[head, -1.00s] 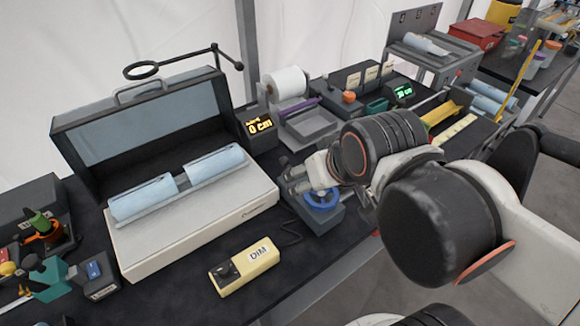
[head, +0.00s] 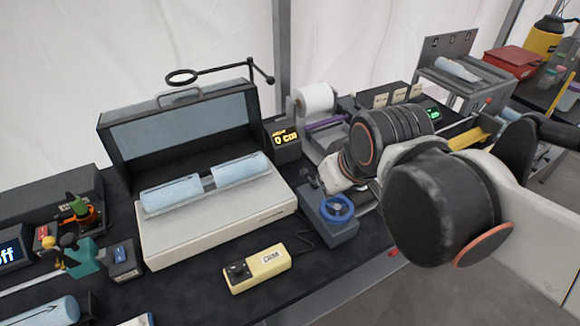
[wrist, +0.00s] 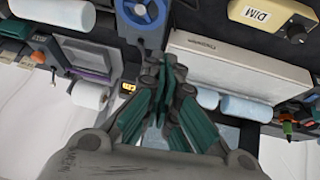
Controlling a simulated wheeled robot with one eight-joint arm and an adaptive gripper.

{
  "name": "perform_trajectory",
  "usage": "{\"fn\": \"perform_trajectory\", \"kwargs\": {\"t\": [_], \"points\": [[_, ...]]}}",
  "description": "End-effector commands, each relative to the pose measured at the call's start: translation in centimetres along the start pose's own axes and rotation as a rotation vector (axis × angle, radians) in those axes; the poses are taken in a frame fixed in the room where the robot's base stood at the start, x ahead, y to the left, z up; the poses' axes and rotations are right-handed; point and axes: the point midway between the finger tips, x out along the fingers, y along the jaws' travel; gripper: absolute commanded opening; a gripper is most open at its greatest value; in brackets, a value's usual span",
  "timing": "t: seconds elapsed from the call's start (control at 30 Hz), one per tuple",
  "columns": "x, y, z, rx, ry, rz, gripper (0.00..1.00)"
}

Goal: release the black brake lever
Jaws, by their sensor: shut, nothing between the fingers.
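A blue handwheel (head: 338,208) sits on a dark grey block (head: 328,230) at the table's front edge, left of my arm. A small dark knob-like part (head: 307,174) shows at the back left of that block; I cannot tell whether it is the black brake lever. In the wrist view my gripper (wrist: 163,63) is shut and empty, its green-padded fingers together. The blue handwheel also shows there (wrist: 140,10), beyond the fingertips. In the head view my arm hides most of the gripper, behind the wheel block.
A white box with an open dark lid (head: 210,235) holds blue rolls to the left. A yellow DIM controller (head: 257,268) lies in front. A display (head: 284,139) reading 0 cm and a white paper roll (head: 314,99) stand behind. Bare table lies beside the controller.

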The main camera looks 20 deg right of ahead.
Motion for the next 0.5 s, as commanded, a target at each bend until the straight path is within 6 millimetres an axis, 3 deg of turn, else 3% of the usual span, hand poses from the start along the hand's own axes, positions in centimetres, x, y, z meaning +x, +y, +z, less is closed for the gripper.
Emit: {"fn": "perform_trajectory", "kwargs": {"t": [0.2, 0.5], "points": [[-0.2, -0.5, -4.0, -0.186, -0.062, -0.026, 0.00], [1.2, -1.8, -8.8, -0.470, -0.150, -0.077, 0.00]]}}
